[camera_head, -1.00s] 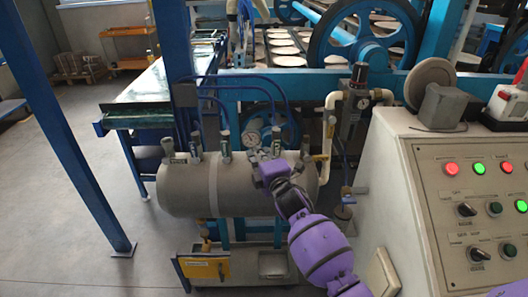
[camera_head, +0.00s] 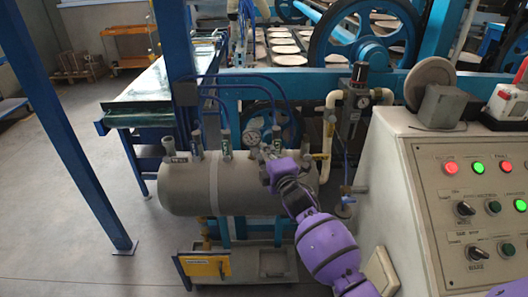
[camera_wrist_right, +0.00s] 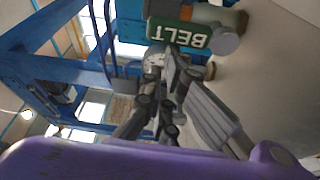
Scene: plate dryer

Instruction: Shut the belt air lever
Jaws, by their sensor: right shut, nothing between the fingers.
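The belt air lever (camera_wrist_right: 180,36) is a green handle lettered BELT, at the top of the right wrist view beside a grey round-ended fitting (camera_wrist_right: 226,42). In the head view the labels are too small to read; a valve (camera_head: 277,138) stands right by my gripper on the grey air tank (camera_head: 190,190). My right gripper (camera_head: 264,158) is shut and empty, at the upper right part of the tank. In the wrist view its fingers (camera_wrist_right: 172,75) point up close to the lever's lower edge; I cannot tell if they touch. My left gripper is out of view.
More valves with green handles (camera_head: 226,144) and a pressure gauge (camera_head: 251,138) stand along the tank top. A pipe with a filter unit (camera_head: 352,110) rises to the right. The control panel (camera_head: 470,200) is close on the right. Floor at the left is clear.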

